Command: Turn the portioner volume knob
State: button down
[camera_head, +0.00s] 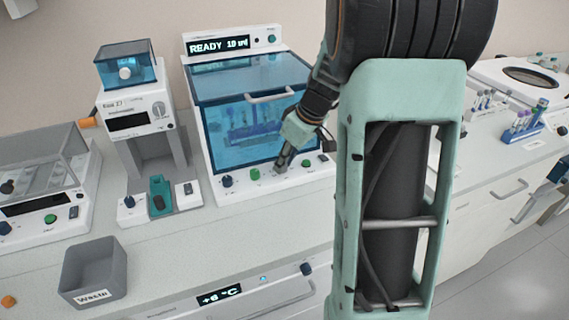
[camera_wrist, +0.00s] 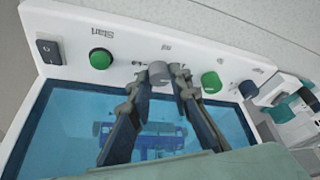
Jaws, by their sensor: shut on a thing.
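The portioner is the white machine (camera_head: 212,172) with a blue see-through front; its display (camera_head: 218,46) reads READY and what looks like 10 ml. Its front panel carries a grey knob (camera_wrist: 158,73), with a short label beside it that looks like "ml". My gripper (camera_wrist: 165,76) reaches down to the panel with its fingers closed around the grey knob, which shows between the fingertips. In the head view my gripper (camera_head: 283,160) partly covers this knob.
On the same panel are a green knob (camera_wrist: 211,82), a dark blue knob (camera_head: 227,181), a green start button (camera_wrist: 101,59) and a power switch (camera_wrist: 49,48). A handle (camera_head: 270,96) crosses the blue front. A grey waste bin (camera_head: 93,271) stands front left.

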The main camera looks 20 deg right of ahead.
jog(key=m, duration=0.1)
jog(key=m+h, duration=0.1)
jog(key=m, duration=0.1)
jog(key=shift+a+r+m+t, duration=0.1)
jog(key=shift+a+m+t, duration=0.1)
jog(key=shift+m+t, duration=0.1)
jog(key=m+p, duration=0.1)
jog(key=m+h+p, duration=0.1)
jog(key=m+p, duration=0.1)
jog(key=shift+s+a+r+h, duration=0.1)
jog(key=shift+r+h, duration=0.05)
jog(key=shift+h, duration=0.15)
jog(key=m+p, duration=0.2)
jog(key=m+h+p, duration=0.1)
jog(key=m+p, duration=0.1)
jog(key=p, duration=0.1)
jog(key=shift+a+m+h, duration=0.1)
jog(key=shift+m+h, duration=0.2)
jog(key=shift+m+g+h+p, duration=0.55)
jog(key=shift+m+p, duration=0.9)
jog(key=shift+m, duration=0.35)
jog(key=shift+f, duration=0.25)
jog(key=c, duration=1.8)
grip_release()
jog(key=shift+o, duration=0.2)
